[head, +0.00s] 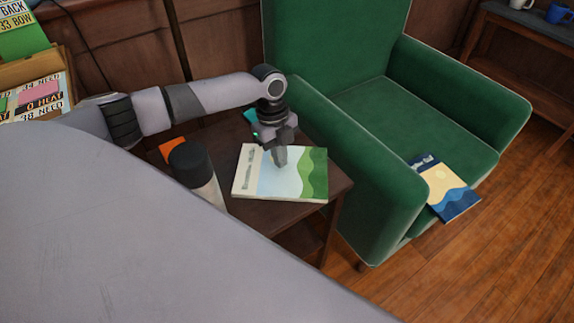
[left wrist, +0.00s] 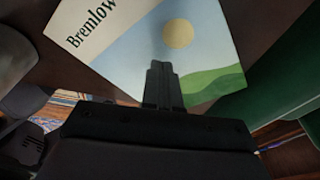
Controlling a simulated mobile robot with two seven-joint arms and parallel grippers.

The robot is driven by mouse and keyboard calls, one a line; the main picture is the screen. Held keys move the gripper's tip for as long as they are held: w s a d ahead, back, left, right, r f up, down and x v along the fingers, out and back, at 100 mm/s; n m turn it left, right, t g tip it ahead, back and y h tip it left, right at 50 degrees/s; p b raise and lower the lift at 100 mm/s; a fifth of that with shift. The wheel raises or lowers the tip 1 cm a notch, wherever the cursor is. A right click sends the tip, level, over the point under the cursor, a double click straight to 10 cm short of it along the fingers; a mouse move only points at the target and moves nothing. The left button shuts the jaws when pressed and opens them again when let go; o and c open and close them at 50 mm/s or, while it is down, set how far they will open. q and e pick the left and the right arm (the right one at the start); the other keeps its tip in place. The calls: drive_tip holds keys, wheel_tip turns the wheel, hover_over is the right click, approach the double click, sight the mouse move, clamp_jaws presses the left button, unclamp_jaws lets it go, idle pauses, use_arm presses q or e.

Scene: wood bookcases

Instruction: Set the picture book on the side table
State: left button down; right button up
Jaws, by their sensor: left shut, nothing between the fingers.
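The picture book (head: 308,180), with a pale blue cover, green hills and a cream spine strip, lies flat on the dark wood side table (head: 339,184). It also shows in the left wrist view (left wrist: 134,40), with a pale sun and the printed letters "Bremlow". My left gripper (head: 279,157) points down over the middle of the book. Its fingers are together and hold nothing. In the left wrist view the shut fingertips (left wrist: 161,68) are in front of the cover; I cannot tell whether they touch it. My right gripper is out of view.
A box of signs (head: 40,75) is at far left. Wood floor lies at right.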

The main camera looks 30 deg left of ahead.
sight(287, 176)
use_arm(q)
drive_tip(key=d, duration=0.1)
drive_tip(key=s+d, duration=0.1)
drive_tip(key=shift+d, duration=0.4)
drive_tip(key=shift+a+f+b, duration=0.1)
drive_tip(key=shift+f+b, duration=0.25)
drive_tip(key=shift+f, duration=0.45)
drive_tip(key=shift+f, duration=0.1)
